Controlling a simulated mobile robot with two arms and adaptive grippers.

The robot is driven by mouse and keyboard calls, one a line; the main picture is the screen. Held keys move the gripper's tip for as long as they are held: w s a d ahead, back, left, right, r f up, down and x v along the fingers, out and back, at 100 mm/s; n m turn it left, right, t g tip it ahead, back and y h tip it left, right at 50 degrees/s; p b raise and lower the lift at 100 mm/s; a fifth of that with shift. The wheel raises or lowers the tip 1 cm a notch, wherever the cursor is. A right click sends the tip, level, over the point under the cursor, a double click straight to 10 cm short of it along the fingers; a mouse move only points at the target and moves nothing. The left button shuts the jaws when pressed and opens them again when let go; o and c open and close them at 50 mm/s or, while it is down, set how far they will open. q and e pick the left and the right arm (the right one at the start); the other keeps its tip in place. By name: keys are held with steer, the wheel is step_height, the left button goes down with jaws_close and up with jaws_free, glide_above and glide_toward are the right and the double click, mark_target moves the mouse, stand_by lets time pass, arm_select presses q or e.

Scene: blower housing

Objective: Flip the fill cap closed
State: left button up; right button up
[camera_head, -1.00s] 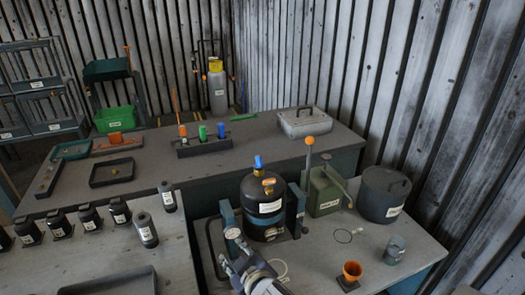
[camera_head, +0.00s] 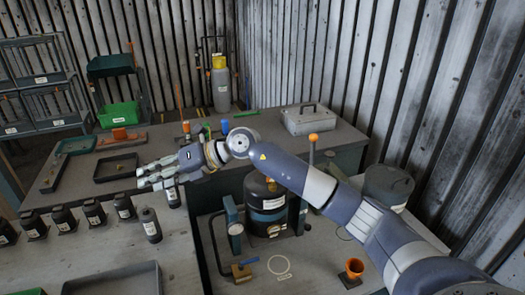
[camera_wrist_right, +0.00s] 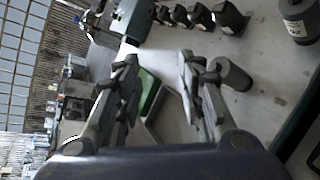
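The fill cap is not clearly identifiable in either view. The dark tank (camera_head: 262,218) stands on the right workbench, with a brass-coloured fitting (camera_head: 271,183) at its top; my right arm hides part of that top. The green can behind it is mostly hidden by my arm, with an orange-knobbed lever (camera_head: 313,138) rising above. My right gripper (camera_head: 147,178) is stretched to the left, away from the tank, above the row of dark bottles. In the wrist view its two fingers (camera_wrist_right: 157,68) are apart, with nothing between them. My left gripper is not in view.
Several dark bottles (camera_head: 94,212) line the left bench.

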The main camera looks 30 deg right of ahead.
steer(key=d+r+m+g+h, duration=0.15)
steer(key=d+h, duration=0.45)
steer(key=d, duration=1)
steer(key=d+r+m+g+h, duration=0.15)
steer(key=d+h, duration=0.45)
steer(key=d, duration=1)
steer(key=shift+m, duration=0.4)
steer(key=p+x, duration=0.3)
steer(key=x, duration=0.5)
steer(key=shift+w+d+f, duration=0.2)
steer(key=shift+w+f, duration=0.25)
steer(key=shift+f, duration=0.3)
jaws_close()
